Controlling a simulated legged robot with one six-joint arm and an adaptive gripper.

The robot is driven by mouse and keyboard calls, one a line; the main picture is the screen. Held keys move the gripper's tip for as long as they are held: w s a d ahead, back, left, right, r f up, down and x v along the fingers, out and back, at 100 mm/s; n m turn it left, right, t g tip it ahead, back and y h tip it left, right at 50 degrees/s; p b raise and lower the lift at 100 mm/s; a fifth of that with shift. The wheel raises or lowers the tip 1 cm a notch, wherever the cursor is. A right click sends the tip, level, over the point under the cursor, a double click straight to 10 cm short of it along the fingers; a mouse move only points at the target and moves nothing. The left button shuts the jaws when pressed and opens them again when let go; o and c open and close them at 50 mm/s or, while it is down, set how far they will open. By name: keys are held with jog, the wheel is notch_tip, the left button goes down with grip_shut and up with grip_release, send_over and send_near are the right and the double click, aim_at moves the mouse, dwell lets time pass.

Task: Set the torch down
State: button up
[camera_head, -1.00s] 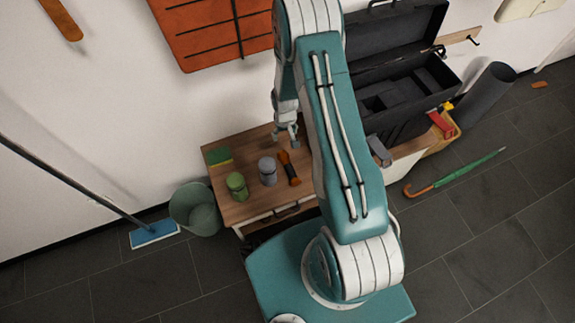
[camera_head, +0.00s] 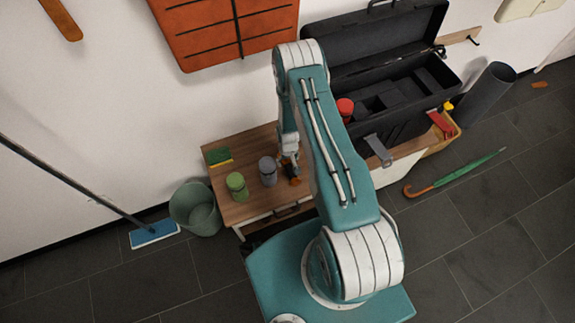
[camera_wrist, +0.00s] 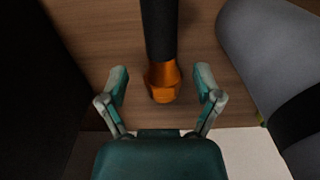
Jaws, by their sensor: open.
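The torch (camera_head: 295,181) is black with orange ends and lies on the wooden table (camera_head: 238,211), partly hidden by my gripper in the head view. In the wrist view its black body and orange end (camera_wrist: 163,82) point toward my palm. My gripper (camera_wrist: 160,78) is open, with one finger on each side of the orange end and a gap on both sides. In the head view my gripper (camera_head: 289,160) is over the torch; its fingers are hard to make out there.
A grey canister (camera_head: 268,171) stands close left of the torch and shows large at right in the wrist view (camera_wrist: 275,60). A green canister (camera_head: 237,186) and a sponge (camera_head: 218,157) are farther left. A black open toolbox (camera_head: 400,125) stands to the right.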

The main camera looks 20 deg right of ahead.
aim_at(287, 164)
notch_tip(287, 164, down, 4)
jog(key=shift+a+f, duration=0.1)
grip_shut()
jog(key=shift+r, duration=0.2)
